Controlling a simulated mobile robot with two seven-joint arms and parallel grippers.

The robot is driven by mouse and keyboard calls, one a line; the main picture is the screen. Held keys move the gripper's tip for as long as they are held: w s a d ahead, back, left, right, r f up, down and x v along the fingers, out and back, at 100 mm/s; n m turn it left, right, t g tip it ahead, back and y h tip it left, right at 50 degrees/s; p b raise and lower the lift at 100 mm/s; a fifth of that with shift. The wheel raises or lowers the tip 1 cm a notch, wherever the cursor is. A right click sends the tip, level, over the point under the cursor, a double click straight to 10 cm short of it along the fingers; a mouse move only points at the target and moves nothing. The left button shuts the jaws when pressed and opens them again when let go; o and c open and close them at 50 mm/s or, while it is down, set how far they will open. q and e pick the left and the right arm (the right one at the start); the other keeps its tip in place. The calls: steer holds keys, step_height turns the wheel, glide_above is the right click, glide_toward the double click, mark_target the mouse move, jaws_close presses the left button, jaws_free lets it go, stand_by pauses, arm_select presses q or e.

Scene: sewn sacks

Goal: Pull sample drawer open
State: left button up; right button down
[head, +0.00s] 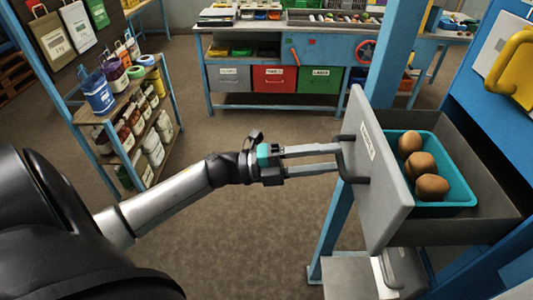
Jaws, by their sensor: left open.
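The sample drawer (381,190) is a grey drawer at the right, standing out of its blue frame. Inside it, a teal tray (455,158) holds three brown potato-like items (419,163). The drawer front carries a white label and a dark bar handle (345,160) on its left face. My left gripper (338,160) reaches in from the left with its two long fingers at the handle. The fingers are apart; whether they touch the handle I cannot tell. My right gripper is not in view.
A yellow handle (512,62) sits on a panel above the drawer. A second grey drawer (362,276) is below. A shelf (128,118) with jars and bags stands left. A blue workbench (286,60) with bins is behind. The floor between is clear.

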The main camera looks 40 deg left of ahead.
arm_select(q)
steer(key=b+v, duration=0.2)
steer(key=v, duration=1)
steer(key=shift+s+a+b, duration=0.2)
steer(key=shift+b, duration=0.1)
